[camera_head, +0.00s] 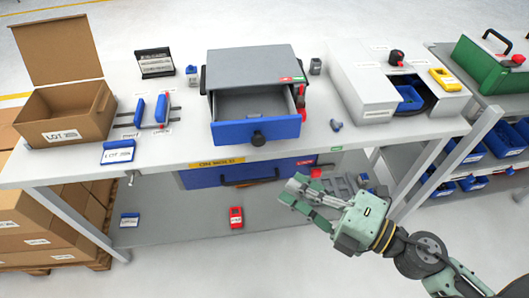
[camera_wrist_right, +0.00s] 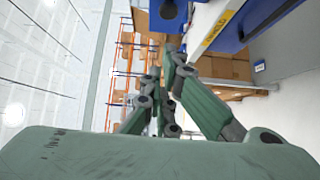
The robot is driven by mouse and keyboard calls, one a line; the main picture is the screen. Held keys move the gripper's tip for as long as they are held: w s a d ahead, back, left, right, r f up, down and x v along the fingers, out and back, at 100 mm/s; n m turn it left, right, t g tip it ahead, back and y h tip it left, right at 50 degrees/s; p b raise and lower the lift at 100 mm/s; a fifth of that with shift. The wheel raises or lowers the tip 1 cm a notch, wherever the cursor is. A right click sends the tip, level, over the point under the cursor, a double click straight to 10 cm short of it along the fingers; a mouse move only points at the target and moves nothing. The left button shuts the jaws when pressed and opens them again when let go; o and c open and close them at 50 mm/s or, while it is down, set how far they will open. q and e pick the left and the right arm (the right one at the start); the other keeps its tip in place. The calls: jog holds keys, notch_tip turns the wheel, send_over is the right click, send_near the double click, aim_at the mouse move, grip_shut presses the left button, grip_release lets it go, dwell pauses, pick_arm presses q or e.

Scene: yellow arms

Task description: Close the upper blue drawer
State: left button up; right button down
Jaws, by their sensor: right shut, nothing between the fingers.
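The upper blue drawer (camera_head: 232,133) is pulled out of its grey cabinet (camera_head: 250,66) on the white workbench. Its inside shows and looks empty. A dark round knob (camera_head: 257,138) sits on its front. My right gripper (camera_head: 288,190) is shut and empty. It is below and in front of the drawer, off the bench's front edge, apart from the knob. In the right wrist view its green fingers (camera_wrist_right: 165,85) point away, with a blue front (camera_wrist_right: 265,14) at the upper right and the dark knob (camera_wrist_right: 168,10) at the top. My left gripper is not in view.
A lower blue drawer (camera_head: 205,177) sits under the bench top (camera_head: 180,168). A red-handled item (camera_head: 301,98) is by the drawer's right side. A cardboard box (camera_head: 62,112) and blue tools (camera_head: 161,108) stand left.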

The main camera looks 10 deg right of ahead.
jog(key=w+a+p, duration=0.4)
jog(key=w+a, duration=0.1)
jog(key=w, duration=0.4)
jog(key=shift+w+a+f, duration=0.15)
jog(key=shift+a, duration=0.15)
jog(key=w+p, duration=0.1)
jog(key=w, duration=1)
jog(key=shift+w+d+p, duration=0.1)
jog(key=shift+w+p, duration=0.2)
jog(key=shift+w, duration=0.05)
